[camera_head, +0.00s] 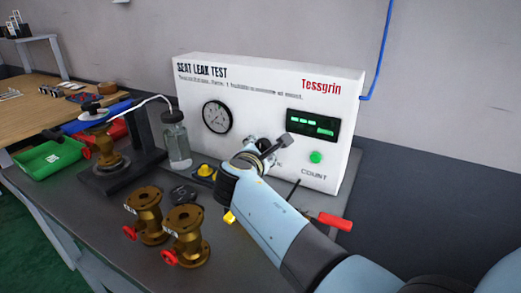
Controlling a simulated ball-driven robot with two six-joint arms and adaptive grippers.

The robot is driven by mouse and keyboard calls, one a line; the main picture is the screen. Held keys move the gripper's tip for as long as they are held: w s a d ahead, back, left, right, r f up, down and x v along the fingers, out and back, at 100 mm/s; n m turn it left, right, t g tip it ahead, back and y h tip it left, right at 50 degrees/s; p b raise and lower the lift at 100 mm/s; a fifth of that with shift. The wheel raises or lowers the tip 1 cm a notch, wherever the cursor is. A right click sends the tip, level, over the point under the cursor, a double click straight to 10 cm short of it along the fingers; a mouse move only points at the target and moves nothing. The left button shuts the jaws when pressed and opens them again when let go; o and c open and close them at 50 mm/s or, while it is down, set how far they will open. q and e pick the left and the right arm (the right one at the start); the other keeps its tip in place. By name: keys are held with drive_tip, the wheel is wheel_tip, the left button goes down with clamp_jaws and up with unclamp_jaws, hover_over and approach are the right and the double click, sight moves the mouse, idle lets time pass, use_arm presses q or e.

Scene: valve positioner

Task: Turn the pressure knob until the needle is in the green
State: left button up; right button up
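The white test box (268,80), marked SEAT LEAK TEST, stands on the grey bench. Its round gauge (217,117) has a dark rim and a pale face; the needle and any green band are too small to read. No pressure knob can be made out; my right gripper covers part of the lower front panel, including part of a label. My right gripper (270,148) is in front of that panel, below and right of the gauge. Whether it touches the panel, and how far its fingers are apart, I cannot tell. My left gripper is out of view.
A green button (316,157) sits under a green-lit display (312,124). Two brass valves (186,235) with red handwheels stand in front. A glass bottle (175,140), a clamp stand, a green bin (48,159) and a red-handled tool (334,221) are around.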

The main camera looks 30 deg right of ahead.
drive_tip(key=c, duration=0.7)
drive_tip(key=m+t+b, duration=0.1)
drive_tip(key=m+b, duration=0.1)
drive_tip(key=b, duration=0.2)
drive_tip(key=f+m+t+b, duration=0.1)
drive_tip(key=m+b, duration=0.1)
drive_tip(key=b, duration=0.3)
drive_tip(key=shift+s+m, duration=0.1)
drive_tip(key=shift+m, duration=0.2)
use_arm(q)
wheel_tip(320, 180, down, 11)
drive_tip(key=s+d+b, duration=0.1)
drive_tip(key=b, duration=0.1)
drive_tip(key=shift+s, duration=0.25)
use_arm(e)
drive_tip(key=shift+r+m+t, duration=0.2)
drive_tip(key=shift+m+t, duration=0.3)
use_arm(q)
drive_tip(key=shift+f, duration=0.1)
use_arm(e)
drive_tip(key=o, duration=1.1)
drive_tip(key=shift+r, duration=0.15)
